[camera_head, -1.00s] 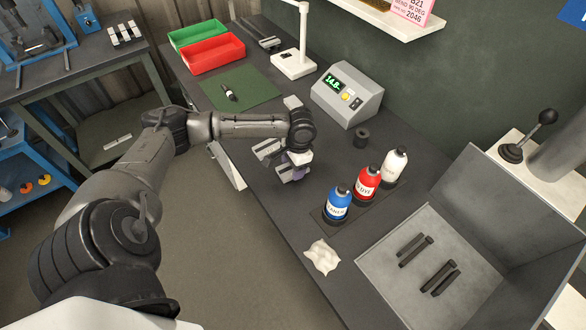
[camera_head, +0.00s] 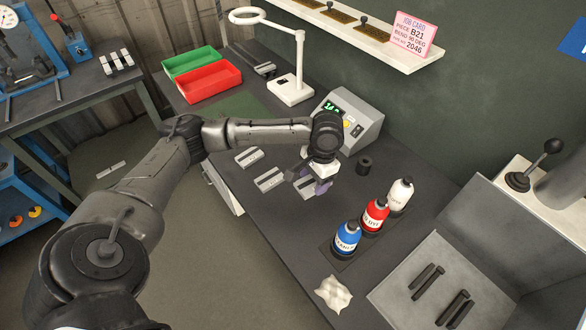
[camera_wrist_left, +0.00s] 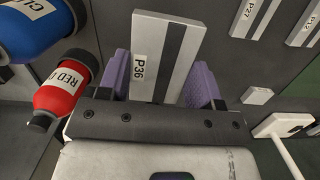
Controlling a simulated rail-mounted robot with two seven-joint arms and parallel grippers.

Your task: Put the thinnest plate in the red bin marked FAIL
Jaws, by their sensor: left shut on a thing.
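My left gripper (camera_head: 318,187), with purple fingers, is shut on the plate marked P36 (camera_wrist_left: 158,58), grey with a dark lengthwise stripe. In the head view this plate (camera_head: 304,186) shows just left of the fingers, over the bench; I cannot tell whether it is clear of the surface. Two similar plates lie left of it, one nearer (camera_head: 268,180) and one farther (camera_head: 249,157). The wrist view shows plates marked P27 (camera_wrist_left: 248,18) and P32 (camera_wrist_left: 299,22). Thicknesses are hard to compare. The red bin (camera_head: 208,84) stands at the far left; no FAIL mark is readable. My right gripper is out of view.
A green bin (camera_head: 190,62) stands behind the red one. A white lamp stand (camera_head: 290,90) and a grey display unit (camera_head: 352,118) stand behind my arm. Blue (camera_head: 346,238), red (camera_head: 375,214) and white bottles (camera_head: 399,195) stand right of the gripper.

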